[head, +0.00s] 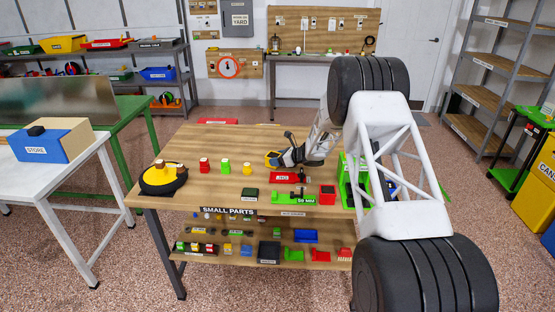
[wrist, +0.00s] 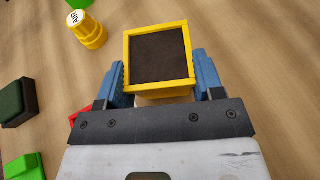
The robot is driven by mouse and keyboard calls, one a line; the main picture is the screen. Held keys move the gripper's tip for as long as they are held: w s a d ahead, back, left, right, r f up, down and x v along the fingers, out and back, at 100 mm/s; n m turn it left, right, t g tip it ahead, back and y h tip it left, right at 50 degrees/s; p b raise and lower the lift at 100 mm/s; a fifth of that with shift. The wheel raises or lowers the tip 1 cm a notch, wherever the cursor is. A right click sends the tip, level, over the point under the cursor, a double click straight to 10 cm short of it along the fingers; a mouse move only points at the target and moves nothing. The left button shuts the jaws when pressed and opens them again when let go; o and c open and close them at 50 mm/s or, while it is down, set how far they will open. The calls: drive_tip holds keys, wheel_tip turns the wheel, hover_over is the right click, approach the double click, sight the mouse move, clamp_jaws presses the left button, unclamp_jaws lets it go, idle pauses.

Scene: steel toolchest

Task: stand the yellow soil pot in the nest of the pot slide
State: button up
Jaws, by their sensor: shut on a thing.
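The yellow soil pot (wrist: 129,62) is square and filled with dark soil. In the wrist view it sits upright between the two blue fingers of my gripper (wrist: 160,78), which is shut on its sides. In the head view the pot (head: 271,159) shows small at the end of my gripper (head: 277,158), over the back middle of the wooden table. I cannot tell how far it is above the tabletop. I cannot make out the pot slide or its nest for certain. A green structure (head: 346,181) at the table's right is partly hidden behind my arm.
Near the pot stand a yellow bottle (wrist: 88,30), a red labelled block (head: 285,177) and a dark green box (wrist: 17,103). Red (head: 204,166) and green (head: 225,167) bottles and a round yellow-black item (head: 163,179) are left. The tabletop (head: 215,140) behind them is mostly clear.

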drive_tip(key=o, duration=1.1)
drive_tip(key=shift+r, duration=0.1)
drive_tip(key=shift+v, duration=2.75)
drive_tip(key=shift+r, duration=0.15)
